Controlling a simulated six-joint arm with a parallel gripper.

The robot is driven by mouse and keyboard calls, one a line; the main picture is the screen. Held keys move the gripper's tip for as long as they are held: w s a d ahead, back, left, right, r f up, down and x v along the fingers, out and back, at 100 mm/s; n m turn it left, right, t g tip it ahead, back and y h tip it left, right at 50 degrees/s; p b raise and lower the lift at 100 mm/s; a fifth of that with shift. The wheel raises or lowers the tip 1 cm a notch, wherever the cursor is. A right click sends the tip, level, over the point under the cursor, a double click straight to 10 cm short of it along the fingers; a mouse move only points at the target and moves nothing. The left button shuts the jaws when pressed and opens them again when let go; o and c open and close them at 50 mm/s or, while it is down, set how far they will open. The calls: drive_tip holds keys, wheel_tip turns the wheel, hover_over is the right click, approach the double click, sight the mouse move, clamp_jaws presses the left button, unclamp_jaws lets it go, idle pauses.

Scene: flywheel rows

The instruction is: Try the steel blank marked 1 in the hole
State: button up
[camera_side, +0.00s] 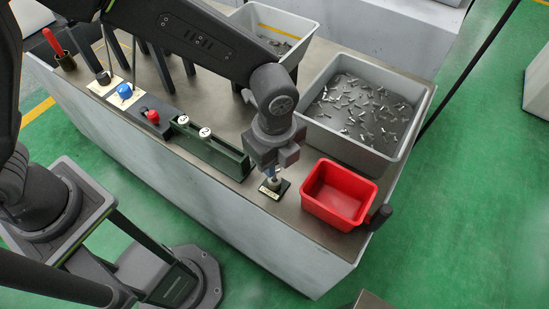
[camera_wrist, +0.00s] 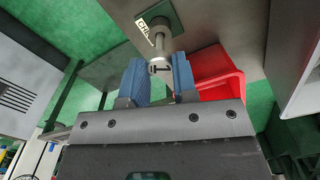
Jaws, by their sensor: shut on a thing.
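The steel blank marked 1 (camera_wrist: 160,69) is between the blue jaw pads of my gripper (camera_wrist: 158,78), its marked end facing the wrist camera. My gripper (camera_side: 271,172) is shut on it, low over the small dark plate (camera_side: 276,189) near the bench's front edge. The plate, with a pale label and a round steel boss, also shows in the wrist view (camera_wrist: 173,17). The blank lines up closely with the boss. The hole is hidden, and I cannot tell whether the blank's lower end is inside it.
A red tray (camera_side: 317,208) stands just right of the plate. A grey bin (camera_side: 422,105) of small metal parts is behind it. A dark green rack (camera_side: 222,160) with two white-topped blanks (camera_side: 204,132) lies to the left. Red (camera_side: 153,116) and blue (camera_side: 125,90) knobs are farther left.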

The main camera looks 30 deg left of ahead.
drive_tip(key=shift+r, duration=1.85)
